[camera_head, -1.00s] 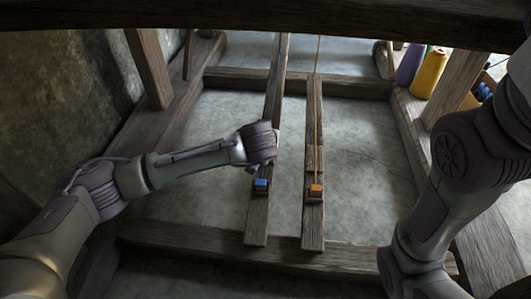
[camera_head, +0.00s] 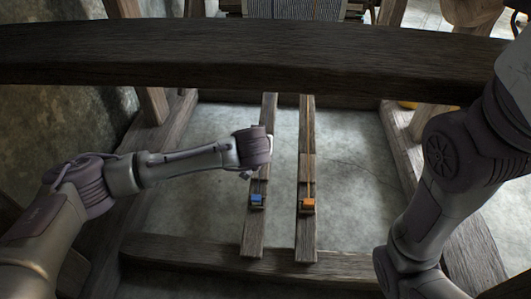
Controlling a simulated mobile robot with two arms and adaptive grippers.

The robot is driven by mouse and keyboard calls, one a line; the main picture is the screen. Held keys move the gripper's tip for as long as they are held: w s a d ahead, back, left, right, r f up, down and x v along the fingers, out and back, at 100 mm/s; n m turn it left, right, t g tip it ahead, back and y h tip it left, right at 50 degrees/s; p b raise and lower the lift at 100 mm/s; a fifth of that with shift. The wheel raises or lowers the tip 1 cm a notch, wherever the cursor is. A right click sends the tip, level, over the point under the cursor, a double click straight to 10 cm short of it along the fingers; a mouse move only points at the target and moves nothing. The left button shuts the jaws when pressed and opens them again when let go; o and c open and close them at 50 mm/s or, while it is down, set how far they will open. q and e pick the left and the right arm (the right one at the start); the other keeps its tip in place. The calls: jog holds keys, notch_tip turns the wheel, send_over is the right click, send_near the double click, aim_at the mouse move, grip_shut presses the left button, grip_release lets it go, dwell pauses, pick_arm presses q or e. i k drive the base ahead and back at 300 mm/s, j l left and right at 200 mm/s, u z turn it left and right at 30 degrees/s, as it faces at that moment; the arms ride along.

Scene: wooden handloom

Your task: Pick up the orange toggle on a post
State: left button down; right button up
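The orange toggle (camera_head: 308,203) is a small orange block on the right wooden treadle (camera_head: 306,236), low in the middle of the view. A thin orange cord runs up from it along the treadle. A similar blue toggle (camera_head: 257,199) sits on the left treadle (camera_head: 253,235). My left arm reaches in from the left and its wrist end (camera_head: 252,148) is above the left treadle, up and left of the orange toggle and apart from it. The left gripper's fingers cannot be made out. My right arm stands at the right edge, and its gripper is out of view.
A thick dark beam (camera_head: 240,55) crosses the upper view, with striped woven cloth (camera_head: 295,8) behind it. A lower crossbar (camera_head: 200,251) runs under the treadles. Grey floor (camera_head: 355,170) is bare right of the orange toggle.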

aim_at(308, 204)
jog(key=k+l+z, duration=0.1)
jog(key=z, duration=0.25)
jog(key=k+l+z, duration=0.1)
jog(key=z, duration=0.25)
jog(key=l+z, duration=0.35)
jog(key=k+j, duration=0.05)
jog(key=j, duration=0.05)
